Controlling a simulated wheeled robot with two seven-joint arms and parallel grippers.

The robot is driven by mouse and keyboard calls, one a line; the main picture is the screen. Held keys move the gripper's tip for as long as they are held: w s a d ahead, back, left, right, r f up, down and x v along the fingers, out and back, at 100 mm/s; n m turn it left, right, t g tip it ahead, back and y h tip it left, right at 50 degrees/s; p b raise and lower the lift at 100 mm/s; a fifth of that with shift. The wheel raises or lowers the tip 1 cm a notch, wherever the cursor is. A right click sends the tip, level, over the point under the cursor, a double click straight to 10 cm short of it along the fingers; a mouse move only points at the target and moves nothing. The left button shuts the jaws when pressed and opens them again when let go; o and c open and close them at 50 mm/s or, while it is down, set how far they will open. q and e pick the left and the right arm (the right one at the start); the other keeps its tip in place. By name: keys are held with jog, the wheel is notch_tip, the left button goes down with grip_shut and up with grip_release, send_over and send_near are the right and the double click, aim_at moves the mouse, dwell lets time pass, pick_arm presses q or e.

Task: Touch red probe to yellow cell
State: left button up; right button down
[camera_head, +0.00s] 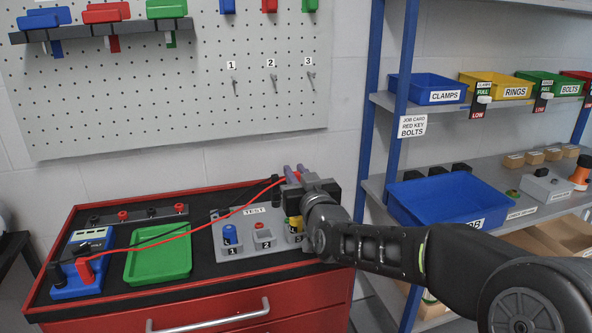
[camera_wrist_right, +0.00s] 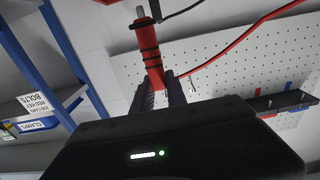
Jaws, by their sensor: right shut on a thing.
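My right gripper (camera_head: 293,174) is shut on the red probe (camera_wrist_right: 149,45), above the back right of the grey TEST block (camera_head: 240,250). In the right wrist view its fingers (camera_wrist_right: 161,92) pinch the probe's red body, which has black bands and a pale metal tip at the far end. In the head view the probe is mostly hidden by the gripper. The yellow cell (camera_head: 294,222) stands in the block's slot 3, partly hidden by my right arm, and I see no contact between it and the probe. My left gripper is not in view.
A blue cell (camera_head: 229,234) stands in slot 1; slot 2 (camera_head: 263,238) looks empty. A red lead (camera_head: 180,235) runs to the blue meter (camera_head: 75,290). A green tray (camera_head: 158,262) lies left; shelves with bins stand right.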

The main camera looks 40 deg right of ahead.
jog(key=shift+f, duration=0.7)
jog(key=shift+b, duration=0.3)
jog(key=shift+b, duration=0.85)
dwell(1.2)
jog(key=shift+f+b, duration=0.5)
jog(key=shift+b, duration=0.3)
dwell(3.7)
